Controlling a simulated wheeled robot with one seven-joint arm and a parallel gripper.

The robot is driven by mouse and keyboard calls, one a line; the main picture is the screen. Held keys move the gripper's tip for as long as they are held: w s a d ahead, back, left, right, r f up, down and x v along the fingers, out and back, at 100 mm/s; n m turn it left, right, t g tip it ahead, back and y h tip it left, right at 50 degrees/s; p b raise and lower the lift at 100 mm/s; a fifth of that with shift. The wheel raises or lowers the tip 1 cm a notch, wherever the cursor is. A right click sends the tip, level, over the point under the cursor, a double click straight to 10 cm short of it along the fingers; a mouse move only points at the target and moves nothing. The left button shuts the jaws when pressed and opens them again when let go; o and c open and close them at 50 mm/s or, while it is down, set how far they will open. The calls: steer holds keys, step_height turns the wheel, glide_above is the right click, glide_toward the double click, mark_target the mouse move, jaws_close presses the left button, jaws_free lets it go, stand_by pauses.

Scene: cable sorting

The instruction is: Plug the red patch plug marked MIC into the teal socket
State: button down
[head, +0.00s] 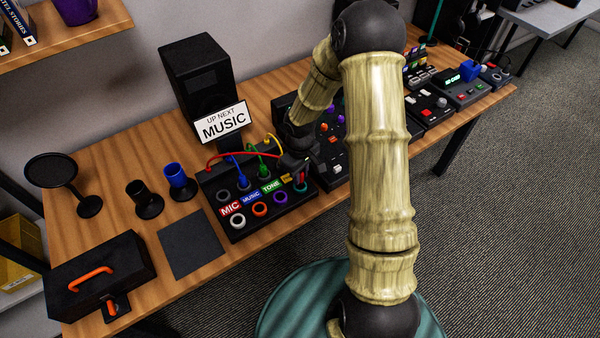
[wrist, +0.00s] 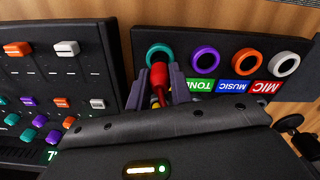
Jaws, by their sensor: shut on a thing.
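My gripper (wrist: 170,85) is shut on the red plug (wrist: 158,76), which sits between its two grey-purple fingers in the wrist view. The plug's front end overlaps the near edge of the teal socket (wrist: 160,50). I cannot tell whether it is in the opening, touching the rim or just above it. In the head view the teal socket (head: 301,187) is at the right end of the front row on the patch box (head: 262,228). My dark gripper (head: 296,163) is just behind it. The plug is hard to make out there. A red MIC label (wrist: 267,87) lies flat on the box.
Purple (wrist: 205,60), orange (wrist: 246,61) and white (wrist: 286,64) sockets line up beside the teal one. Blue (head: 234,168), green (head: 263,160) and yellow (head: 273,142) cables rise behind the labels. A mixer (wrist: 65,80) stands close beside the box. A MUSIC sign (head: 222,122) stands behind.

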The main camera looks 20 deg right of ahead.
steer(key=shift+f+b, duration=0.4)
steer(key=shift+f, duration=0.75)
stand_by(2.3)
stand_by(0.3)
steer(key=c, duration=0.7)
jaws_free()
steer(key=shift+r+p, duration=3.1)
steer(key=shift+r, duration=0.4)
